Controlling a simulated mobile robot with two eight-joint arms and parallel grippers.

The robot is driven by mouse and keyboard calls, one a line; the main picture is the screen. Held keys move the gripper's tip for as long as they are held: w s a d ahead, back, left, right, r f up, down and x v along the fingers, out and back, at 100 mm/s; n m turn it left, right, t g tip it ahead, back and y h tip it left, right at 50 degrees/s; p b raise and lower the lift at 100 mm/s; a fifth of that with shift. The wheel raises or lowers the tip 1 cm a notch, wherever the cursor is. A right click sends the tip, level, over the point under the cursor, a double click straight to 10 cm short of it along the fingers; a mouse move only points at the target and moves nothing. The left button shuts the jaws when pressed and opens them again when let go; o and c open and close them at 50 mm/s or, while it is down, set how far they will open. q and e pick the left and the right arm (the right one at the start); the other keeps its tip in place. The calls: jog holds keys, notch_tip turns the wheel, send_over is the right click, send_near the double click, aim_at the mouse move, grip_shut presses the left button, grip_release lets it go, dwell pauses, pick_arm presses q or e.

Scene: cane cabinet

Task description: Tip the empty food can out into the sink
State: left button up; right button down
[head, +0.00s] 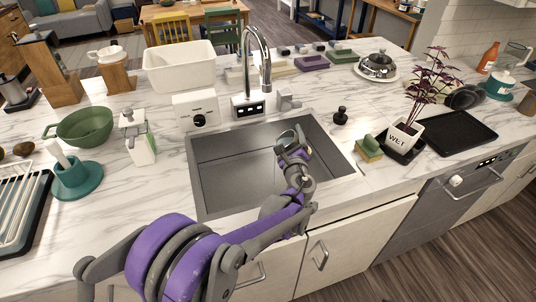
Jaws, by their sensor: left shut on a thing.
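The grey sink (225,180) is set into the marble counter in the middle of the head view. My left arm reaches up from the bottom of the view. My left gripper (292,147) is over the right part of the sink, shut on a small metallic can (286,137). The can shows only in part beyond the fingers, so its opening and exact tilt are hard to tell. The sink floor in view looks bare. My right gripper is not in view.
A tall faucet (265,68) stands behind the sink. A soap bottle (138,140) and green bowl (84,127) are to the left. A sponge (369,148), potted plant (405,133) and black tray (460,132) are to the right. A white basin (180,70) stands behind.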

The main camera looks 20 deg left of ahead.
pick_arm(q)
jog(key=shift+a+r+n+p, duration=0.25)
jog(key=shift+n+p, duration=0.1)
jog(key=shift+n, duration=0.15)
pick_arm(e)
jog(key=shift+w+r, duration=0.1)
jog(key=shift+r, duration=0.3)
pick_arm(q)
jog(key=shift+f+n, duration=0.5)
jog(key=shift+n, duration=0.3)
dwell(0.6)
jog(key=shift+s+a+r+n+h+p, duration=0.1)
jog(key=shift+r+n+h+p, duration=0.15)
jog(key=shift+n, duration=0.3)
jog(key=shift+w+a+r+n+h+p, duration=0.1)
jog(key=shift+r+n+p, duration=0.05)
jog(key=shift+n+p, duration=0.3)
jog(key=shift+s+a+r+n+h+p, duration=0.1)
jog(key=shift+r+n+h+p, duration=0.1)
jog(key=shift+n, duration=0.4)
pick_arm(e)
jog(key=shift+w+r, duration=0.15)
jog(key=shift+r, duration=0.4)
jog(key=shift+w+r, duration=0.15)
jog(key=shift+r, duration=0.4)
